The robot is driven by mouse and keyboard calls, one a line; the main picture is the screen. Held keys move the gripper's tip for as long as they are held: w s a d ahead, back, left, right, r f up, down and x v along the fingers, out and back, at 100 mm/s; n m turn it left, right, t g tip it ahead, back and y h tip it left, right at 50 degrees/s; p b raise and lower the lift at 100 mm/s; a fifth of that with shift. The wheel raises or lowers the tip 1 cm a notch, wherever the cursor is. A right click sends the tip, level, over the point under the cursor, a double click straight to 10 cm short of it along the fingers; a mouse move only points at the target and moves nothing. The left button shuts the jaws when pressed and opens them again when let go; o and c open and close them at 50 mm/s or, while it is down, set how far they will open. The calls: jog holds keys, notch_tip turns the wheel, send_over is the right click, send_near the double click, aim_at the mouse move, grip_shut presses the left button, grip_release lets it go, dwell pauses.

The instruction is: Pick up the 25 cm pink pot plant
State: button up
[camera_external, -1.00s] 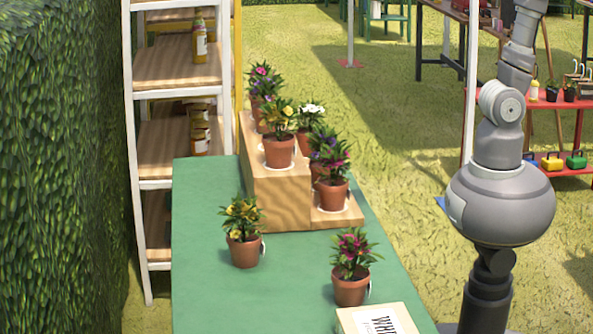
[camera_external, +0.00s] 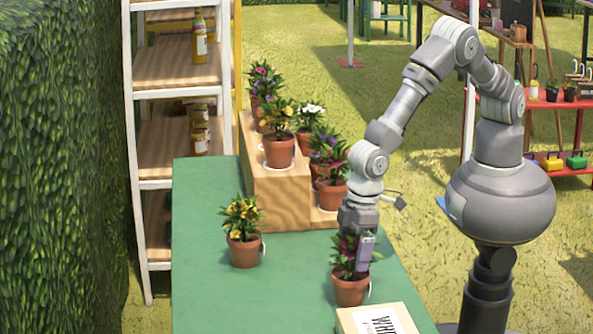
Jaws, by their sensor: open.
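A potted plant with pink flowers (camera_external: 350,288) in a terracotta pot stands upright at the front right of the green table, with a white tag at its side. My gripper (camera_external: 360,262) points down over this plant, at the height of its leaves and flowers, and covers part of them. It is open, though its fingertips are hard to make out against the leaves. Another pink-flowered plant (camera_external: 333,192) stands on the low wooden step behind, partly hidden by my arm. I cannot read either plant's size.
A yellow-flowered pot (camera_external: 243,248) stands to the left on the green table (camera_external: 205,290). A wooden stepped stand (camera_external: 275,198) with several potted plants is behind. A labelled box (camera_external: 355,322) is at the front. A shelf rack (camera_external: 150,180) stands at left.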

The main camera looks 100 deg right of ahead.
aim_at(349, 283)
jog(key=f, duration=0.2)
jog(key=f+b, duration=0.1)
jog(key=f, duration=0.1)
jog(key=shift+s+f, duration=0.1)
jog(key=shift+s, duration=0.15)
jog(key=f+b, duration=0.1)
jog(key=f, duration=0.1)
jog(key=w+f+b, duration=0.1)
jog(key=f, duration=0.2)
jog(key=shift+w+b, duration=0.1)
jog(key=shift+b, duration=0.2)
jog(key=shift+r, duration=0.1)
jog(key=c, duration=1)
